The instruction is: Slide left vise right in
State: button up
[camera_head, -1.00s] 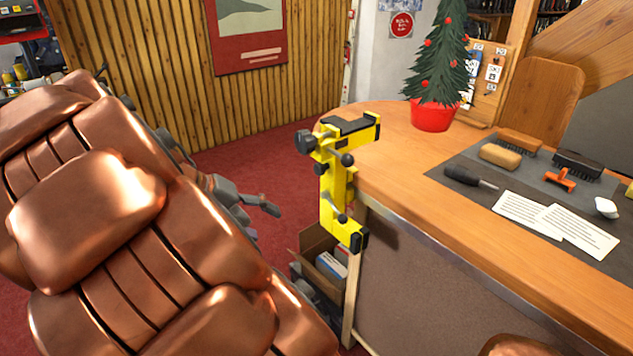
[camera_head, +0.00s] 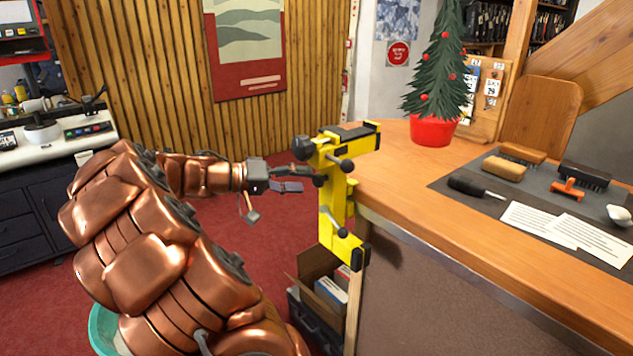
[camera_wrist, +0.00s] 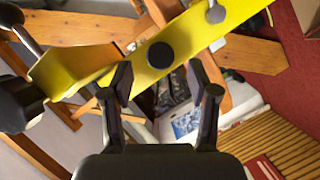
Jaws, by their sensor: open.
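The yellow vise (camera_head: 333,205) with black knobs and pads stands at the left end of the wooden bench (camera_head: 420,203), its upper arm reaching over the top. My gripper (camera_head: 303,180) is just left of the vise's upper part, pointing right at it. In the wrist view, the yellow vise body (camera_wrist: 165,52) crosses the picture at a slant ahead of my fingers. My gripper (camera_wrist: 162,85) is open there, with a finger on each side and nothing seen held between them. Whether a fingertip touches the vise I cannot tell.
A small tree in a red pot (camera_head: 433,130) stands on the bench. Brushes, a screwdriver (camera_head: 475,187) and papers (camera_head: 565,232) lie on a grey mat. Red carpet is clear behind my arm.

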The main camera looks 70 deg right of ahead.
aim_at(315, 181)
jog(key=shift+x, duration=2.35)
jog(key=shift+c, duration=0.4)
grip_shut()
